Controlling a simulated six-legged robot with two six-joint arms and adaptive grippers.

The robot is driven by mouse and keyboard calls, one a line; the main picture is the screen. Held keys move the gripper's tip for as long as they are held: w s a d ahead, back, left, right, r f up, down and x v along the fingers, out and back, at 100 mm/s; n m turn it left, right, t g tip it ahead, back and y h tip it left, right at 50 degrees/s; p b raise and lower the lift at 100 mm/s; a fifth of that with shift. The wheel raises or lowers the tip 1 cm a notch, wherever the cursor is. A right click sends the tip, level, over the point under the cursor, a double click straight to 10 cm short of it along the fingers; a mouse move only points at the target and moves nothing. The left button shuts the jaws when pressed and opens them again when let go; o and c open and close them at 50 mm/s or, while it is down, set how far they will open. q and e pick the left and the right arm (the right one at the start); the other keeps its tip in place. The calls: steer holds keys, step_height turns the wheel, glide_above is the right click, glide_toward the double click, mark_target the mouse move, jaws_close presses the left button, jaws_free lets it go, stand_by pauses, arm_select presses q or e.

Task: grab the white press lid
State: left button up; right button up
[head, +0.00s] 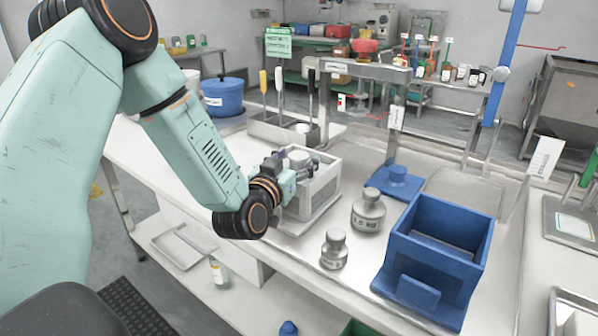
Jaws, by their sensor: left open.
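A pale grey-white box-shaped unit (322,189) stands on the white table, left of the middle. A light round piece (299,158) shows at its top; it may be the white press lid, but I cannot tell for sure. My left gripper (293,168) reaches in from the left at the near left side of this unit, close to the round piece. It is open, and its fingers are small and partly lost against the grey parts. I cannot tell whether they touch anything. The gripper and wrist hide part of the unit's left side. My right gripper is not in view.
A large blue box (462,268) stands at the right. Two grey weights, a larger one (368,213) and a smaller one (334,250), stand between it and the unit. A blue pot (222,97) and a rack of upright tools (262,127) stand behind.

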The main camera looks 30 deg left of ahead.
arm_select(q)
steer(key=shift+w+a+f, duration=0.1)
steer(key=shift+c, duration=0.7)
steer(key=c, duration=1.2)
steer(key=shift+c, duration=0.2)
